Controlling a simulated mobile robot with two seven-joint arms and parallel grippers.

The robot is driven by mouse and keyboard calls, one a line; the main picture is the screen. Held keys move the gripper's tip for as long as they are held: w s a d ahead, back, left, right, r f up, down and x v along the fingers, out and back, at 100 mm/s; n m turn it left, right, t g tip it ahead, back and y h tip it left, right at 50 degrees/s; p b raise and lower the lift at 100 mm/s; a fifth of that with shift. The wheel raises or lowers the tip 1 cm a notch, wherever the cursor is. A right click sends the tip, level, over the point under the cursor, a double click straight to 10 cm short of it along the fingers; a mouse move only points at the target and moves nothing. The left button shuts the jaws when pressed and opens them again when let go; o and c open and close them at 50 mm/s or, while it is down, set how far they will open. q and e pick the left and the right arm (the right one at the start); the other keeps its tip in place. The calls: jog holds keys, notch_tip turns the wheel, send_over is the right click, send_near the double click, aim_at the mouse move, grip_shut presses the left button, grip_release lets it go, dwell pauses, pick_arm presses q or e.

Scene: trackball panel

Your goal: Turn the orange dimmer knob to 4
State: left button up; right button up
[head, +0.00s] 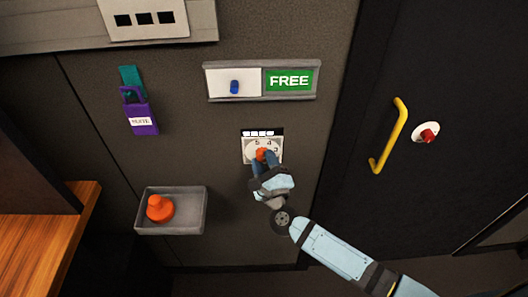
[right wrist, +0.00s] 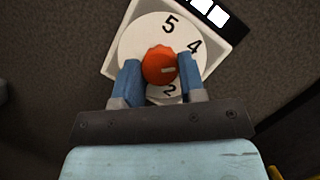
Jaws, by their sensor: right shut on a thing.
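The orange dimmer knob (right wrist: 160,64) sits at the centre of a round white dial (right wrist: 143,35) on a pale square plate. The numbers 5, 4 and 2 show in the right wrist view; the spot between 4 and 2 is behind a finger. The knob's white mark points right, toward that covered spot, below the 4. My right gripper (right wrist: 157,78) is shut on the knob, one blue finger on each side. In the head view the knob (head: 262,154) shows between the fingertips of my right gripper (head: 263,159). My left gripper is not in view.
A black strip with several white cells (head: 258,133) sits above the dial. A slider panel reading FREE (head: 290,80) is higher up. A grey tray (head: 190,230) holding an orange object (head: 160,208) is at left. A purple padlock (head: 139,110) hangs upper left. A yellow handle (head: 388,136) is at right.

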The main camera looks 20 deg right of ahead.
jog(key=n+p, duration=0.1)
jog(key=n+y+p, duration=0.1)
jog(key=n+p, duration=0.1)
jog(key=shift+r+n+g+p, duration=0.2)
jog(key=shift+n+g+p, duration=0.1)
jog(key=shift+g, duration=0.1)
pick_arm(q)
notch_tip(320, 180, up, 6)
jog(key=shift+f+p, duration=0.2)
jog(key=shift+p, duration=0.1)
pick_arm(e)
jog(key=shift+f+n, duration=0.1)
jog(key=shift+n, duration=0.2)
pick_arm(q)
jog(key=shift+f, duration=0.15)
pick_arm(e)
jog(key=o, duration=0.9)
jog(key=shift+s, duration=0.1)
jog(key=shift+s+f, duration=0.2)
jog(key=shift+s, duration=0.1)
pick_arm(q)
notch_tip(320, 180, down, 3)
jog(key=b, duration=0.3)
pick_arm(e)
jog(key=v, duration=1.3)
jog(key=shift+d+r, duration=0.2)
